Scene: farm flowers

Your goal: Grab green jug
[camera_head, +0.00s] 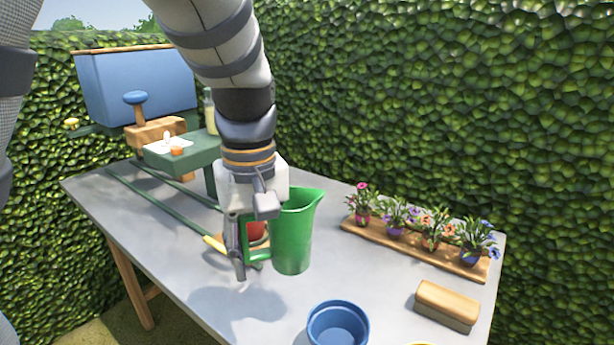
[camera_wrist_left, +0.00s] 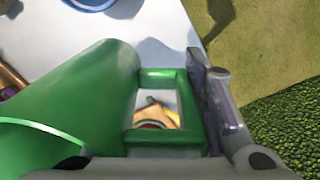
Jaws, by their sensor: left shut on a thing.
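The green jug (camera_head: 293,232) is upright above the grey table, its spout toward the upper right. Its square handle (camera_head: 259,245) faces left, toward my left gripper (camera_head: 243,262). My left gripper is shut on the handle. In the left wrist view, the jug (camera_wrist_left: 75,105) fills the left side and a gripper finger (camera_wrist_left: 212,100) lies along the outer bar of the handle. A shadow on the table below suggests that the jug is held clear of the surface. My right gripper does not show.
A blue pot (camera_head: 338,325) stands at the table's front edge. A wooden brush (camera_head: 447,304) and a board with several potted flowers (camera_head: 415,247) are at the right. A red pot (camera_head: 256,230) is partly hidden behind the handle. A green stand (camera_head: 188,155) is at the back left.

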